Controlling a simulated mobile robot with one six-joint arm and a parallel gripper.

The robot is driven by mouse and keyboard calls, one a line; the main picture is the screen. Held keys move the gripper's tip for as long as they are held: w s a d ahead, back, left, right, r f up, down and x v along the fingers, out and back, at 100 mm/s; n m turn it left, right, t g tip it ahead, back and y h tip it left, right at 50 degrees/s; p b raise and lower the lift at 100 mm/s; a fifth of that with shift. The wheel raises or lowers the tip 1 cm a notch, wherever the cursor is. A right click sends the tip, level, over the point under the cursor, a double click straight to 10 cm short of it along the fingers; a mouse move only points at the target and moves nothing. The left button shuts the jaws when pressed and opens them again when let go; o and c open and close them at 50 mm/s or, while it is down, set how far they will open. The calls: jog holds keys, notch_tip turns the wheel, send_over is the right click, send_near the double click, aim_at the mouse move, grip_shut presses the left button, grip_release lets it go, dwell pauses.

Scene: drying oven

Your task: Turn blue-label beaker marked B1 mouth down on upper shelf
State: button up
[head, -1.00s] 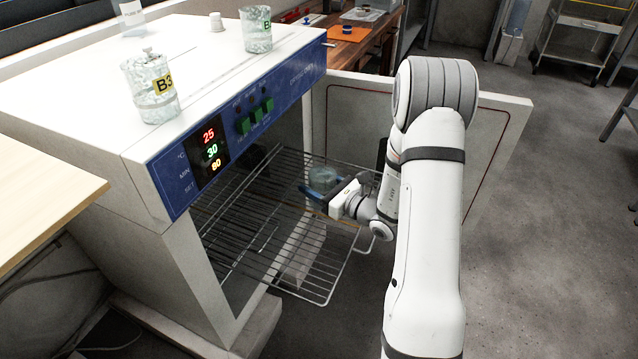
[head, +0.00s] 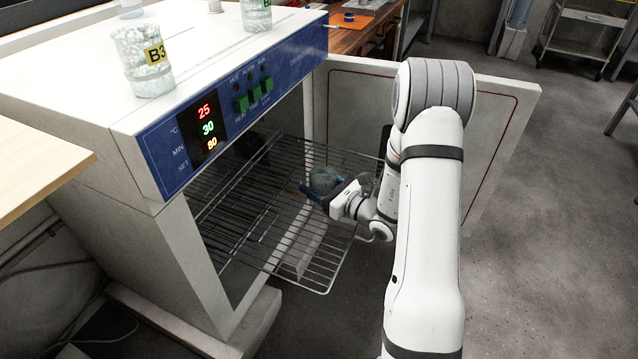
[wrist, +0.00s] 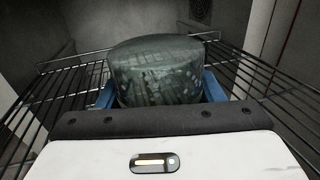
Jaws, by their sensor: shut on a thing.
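A glass beaker (head: 323,180) is between the blue fingers of my gripper (head: 318,190), over the pulled-out wire shelf (head: 300,255) of the oven. In the wrist view the beaker (wrist: 160,75) shows a closed, flat, rounded end on top, so it appears mouth down. The blue fingers (wrist: 160,95) of my gripper are shut on its two sides. Its lower edge is hidden behind my gripper, so I cannot tell whether it touches the wire shelf (wrist: 75,85). No label shows on it.
On the white oven (head: 75,80) stand a yellow-label B3 beaker (head: 140,65) and a green-label beaker (head: 256,14). The open oven door (head: 490,130) is behind my arm. A wooden table (head: 40,165) edges the left.

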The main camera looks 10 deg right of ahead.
jog(key=shift+f, duration=0.25)
dwell(0.3)
jog(key=o, duration=1.1)
jog(key=p+v, duration=0.1)
jog(key=v, duration=0.6)
jog(key=shift+s+d, duration=0.25)
jog(key=shift+s, duration=0.05)
